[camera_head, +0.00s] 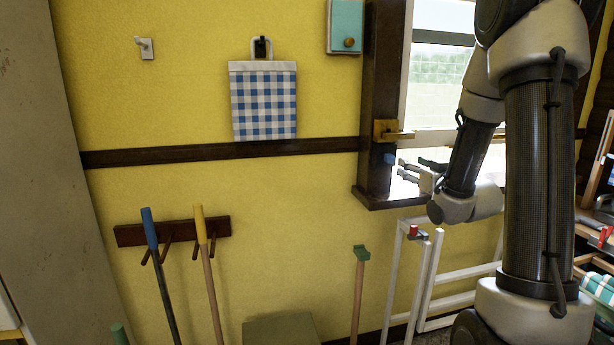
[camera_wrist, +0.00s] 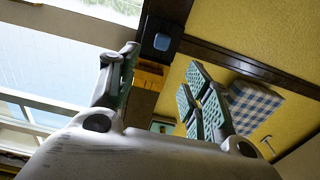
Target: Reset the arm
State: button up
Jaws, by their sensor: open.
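My gripper (camera_head: 408,172) is open and empty. It is in front of the window at the right of the head view, with its fingers pointing left toward the dark window post (camera_head: 379,100). My grey and black arm is folded down from the upper right. In the wrist view my gripper (camera_wrist: 160,75) has its fingers spread wide, with green pads on the right-hand fingers.
A blue checked cloth (camera_head: 264,102) hangs on the yellow wall. Long-handled tools lean at a wooden peg rack (camera_head: 182,230). Shelves crowd the right edge.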

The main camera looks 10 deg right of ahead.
jog(key=s+d+f+m+g+h, duration=0.1)
jog(key=s+d+f+g, duration=0.2)
jog(key=f, duration=0.4)
jog(key=s+d+f+g+h, duration=0.1)
jog(key=s+f+g, duration=0.2)
jog(key=f+g, duration=0.25)
jog(key=s+a+f+m+g, duration=0.15)
jog(key=s+g, duration=0.25)
jog(key=s, duration=0.4)
jog(key=s+a+r+n, duration=0.1)
jog(key=s+a+r, duration=0.5)
jog(key=s, duration=0.3)
jog(key=s+a+r+n+g+y, duration=0.1)
jog(key=s+a+r, duration=0.5)
jog(key=s+r, duration=0.2)
jog(key=shift+s+a+r, duration=0.35)
jog(key=shift+s+a, duration=0.05)
jog(key=shift+s, duration=0.65)
